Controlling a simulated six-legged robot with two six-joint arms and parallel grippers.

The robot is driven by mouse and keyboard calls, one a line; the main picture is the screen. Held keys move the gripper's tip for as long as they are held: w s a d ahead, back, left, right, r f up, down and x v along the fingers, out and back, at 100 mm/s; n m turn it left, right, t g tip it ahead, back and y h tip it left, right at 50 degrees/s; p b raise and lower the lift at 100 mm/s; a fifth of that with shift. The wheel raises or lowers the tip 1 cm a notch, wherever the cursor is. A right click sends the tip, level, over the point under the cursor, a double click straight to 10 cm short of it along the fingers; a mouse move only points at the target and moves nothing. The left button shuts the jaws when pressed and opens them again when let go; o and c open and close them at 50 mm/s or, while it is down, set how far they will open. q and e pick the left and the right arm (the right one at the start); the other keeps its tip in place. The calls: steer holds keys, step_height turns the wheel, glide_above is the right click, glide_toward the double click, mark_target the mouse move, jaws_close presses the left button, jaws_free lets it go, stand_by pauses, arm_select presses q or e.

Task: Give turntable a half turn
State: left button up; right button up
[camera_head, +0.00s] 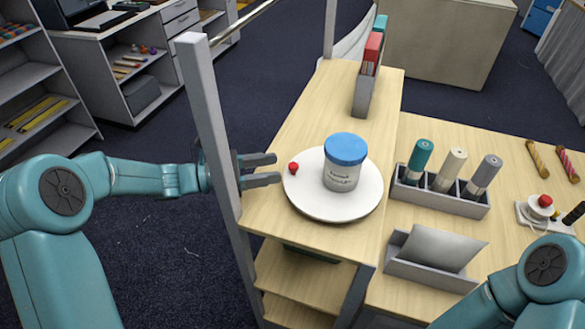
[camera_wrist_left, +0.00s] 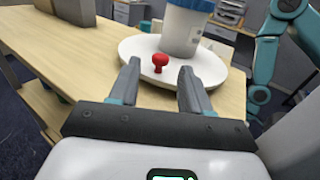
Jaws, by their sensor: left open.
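The white round turntable (camera_head: 332,208) lies on the wooden table top, and its rim also shows in the left wrist view (camera_wrist_left: 211,66). A jar with a blue lid (camera_head: 343,169) stands upright on it, near its middle. A small red knob (camera_head: 293,168) sits at the turntable's left edge; in the left wrist view the knob (camera_wrist_left: 160,62) appears just beyond and between my fingertips. My left gripper (camera_head: 277,169) is open and empty, with its fingers pointing at the knob. I cannot see it touching the knob. My right gripper is out of view; only part of that arm shows.
A grey upright post (camera_head: 208,110) stands at the table's left edge, beside my left wrist. Red and teal binders (camera_head: 370,53) stand behind the turntable. A grey holder with several tubes (camera_head: 440,193) and a grey tray (camera_head: 432,262) lie to the right.

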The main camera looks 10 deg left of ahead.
arm_select(q)
steer(key=b+v, duration=0.1)
steer(key=v, duration=0.7)
steer(key=shift+a, duration=0.2)
